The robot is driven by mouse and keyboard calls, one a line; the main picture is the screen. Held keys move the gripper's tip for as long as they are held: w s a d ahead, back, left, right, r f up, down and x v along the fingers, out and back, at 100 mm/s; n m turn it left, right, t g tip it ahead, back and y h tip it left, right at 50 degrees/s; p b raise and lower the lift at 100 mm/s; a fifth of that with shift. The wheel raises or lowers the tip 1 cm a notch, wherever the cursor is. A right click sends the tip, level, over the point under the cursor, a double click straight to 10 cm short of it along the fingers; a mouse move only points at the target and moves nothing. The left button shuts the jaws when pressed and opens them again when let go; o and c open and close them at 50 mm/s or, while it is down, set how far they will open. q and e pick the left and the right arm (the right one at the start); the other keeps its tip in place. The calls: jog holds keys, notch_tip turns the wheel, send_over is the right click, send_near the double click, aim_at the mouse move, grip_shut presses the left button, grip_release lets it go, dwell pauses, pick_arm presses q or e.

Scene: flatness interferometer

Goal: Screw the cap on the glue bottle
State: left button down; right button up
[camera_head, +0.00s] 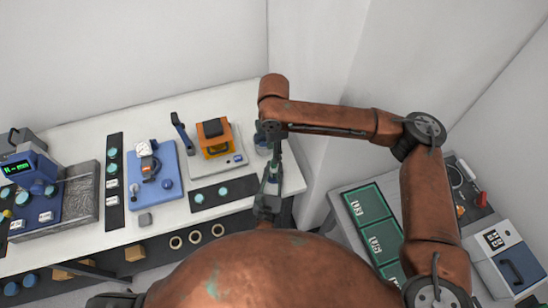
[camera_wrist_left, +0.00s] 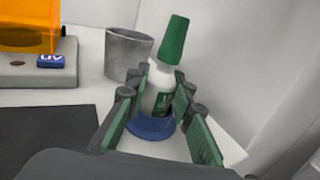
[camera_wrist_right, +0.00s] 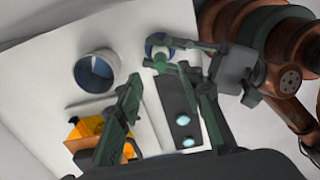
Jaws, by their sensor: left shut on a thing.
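The white glue bottle (camera_wrist_left: 159,88) stands upright between the fingers of my left gripper (camera_wrist_left: 160,103), which is shut on it. A tall green cap (camera_wrist_left: 173,41) sits on top of the bottle; I cannot tell how tightly. A blue round piece (camera_wrist_left: 152,128) shows at the bottle's foot. My left gripper is also in the head view (camera_head: 270,188), where the bottle is hidden. My right gripper (camera_wrist_right: 170,84) is open and empty in the right wrist view, with the green cap (camera_wrist_right: 163,65) just beyond its fingertips. In the head view the right gripper (camera_head: 273,132) points down above the left one.
A grey cup (camera_wrist_left: 128,54) stands beside the bottle. An orange-windowed UV box (camera_head: 216,139) stands to the left, with a dark strip of round discs (camera_head: 236,190) in front. A blue device (camera_head: 154,176) is further left. A side table with green trays (camera_head: 372,222) is at the right.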

notch_tip(320, 180, up, 5)
jog(key=shift+f, duration=0.1)
dwell(0.3)
pick_arm(q)
jog(key=c, duration=1.6)
grip_release()
jog(key=shift+s, duration=0.1)
jog(key=s+a, duration=0.1)
jog(key=s, duration=1)
jog(key=shift+s+a, duration=0.35)
jog(key=shift+a, duration=0.05)
